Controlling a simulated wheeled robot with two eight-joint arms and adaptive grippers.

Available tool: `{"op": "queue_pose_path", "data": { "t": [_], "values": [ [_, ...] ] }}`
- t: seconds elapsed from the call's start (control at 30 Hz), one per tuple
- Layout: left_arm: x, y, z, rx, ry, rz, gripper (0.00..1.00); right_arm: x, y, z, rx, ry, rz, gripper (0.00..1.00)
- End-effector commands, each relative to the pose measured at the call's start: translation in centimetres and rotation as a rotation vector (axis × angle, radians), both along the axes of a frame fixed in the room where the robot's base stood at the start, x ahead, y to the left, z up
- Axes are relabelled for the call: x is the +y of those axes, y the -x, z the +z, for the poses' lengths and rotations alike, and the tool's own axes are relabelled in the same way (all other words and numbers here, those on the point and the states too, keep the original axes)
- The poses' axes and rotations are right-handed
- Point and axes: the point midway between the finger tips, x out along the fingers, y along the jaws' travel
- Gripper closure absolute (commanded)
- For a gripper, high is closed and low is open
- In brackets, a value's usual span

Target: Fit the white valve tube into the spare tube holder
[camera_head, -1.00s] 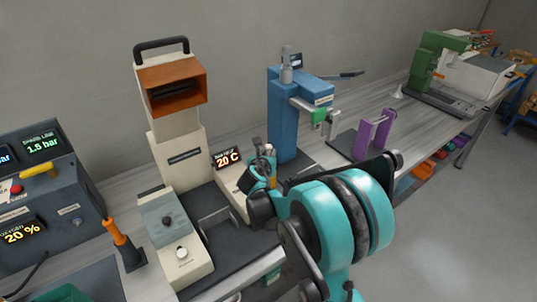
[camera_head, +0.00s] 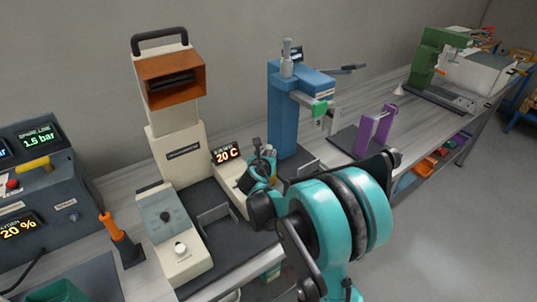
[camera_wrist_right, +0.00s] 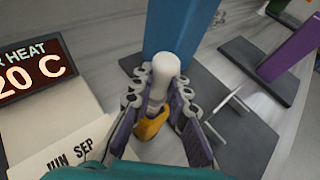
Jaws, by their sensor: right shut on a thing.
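My right gripper (camera_head: 262,158) is in the middle of the head view, in front of the blue press. In the right wrist view its fingers (camera_wrist_right: 160,98) are closed around a white rounded tube (camera_wrist_right: 166,66), which stands up between them. A yellow part (camera_wrist_right: 151,125) shows just below the tube, between the fingers; I cannot tell whether it is joined to the tube. I cannot tell for sure which object is the spare tube holder. My left gripper is not in view.
The blue press (camera_head: 284,115) stands behind the gripper. A purple two-post stand (camera_head: 374,132) is to its right. A "20 C" heater box (camera_head: 229,172) and a cream machine with an orange hood (camera_head: 171,80) are to its left. An orange-handled tool (camera_head: 112,229) stands further left.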

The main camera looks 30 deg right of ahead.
Motion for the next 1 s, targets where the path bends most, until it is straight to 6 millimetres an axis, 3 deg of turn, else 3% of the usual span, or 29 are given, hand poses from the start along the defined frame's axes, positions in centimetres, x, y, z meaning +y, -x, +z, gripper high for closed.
{"op": "queue_pose_path", "data": {
  "t": [1.0],
  "values": [
    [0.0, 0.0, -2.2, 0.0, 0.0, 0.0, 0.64, 0.0, 0.0, -2.6, -0.001, 0.001, 0.0, 1.0]
  ]
}}
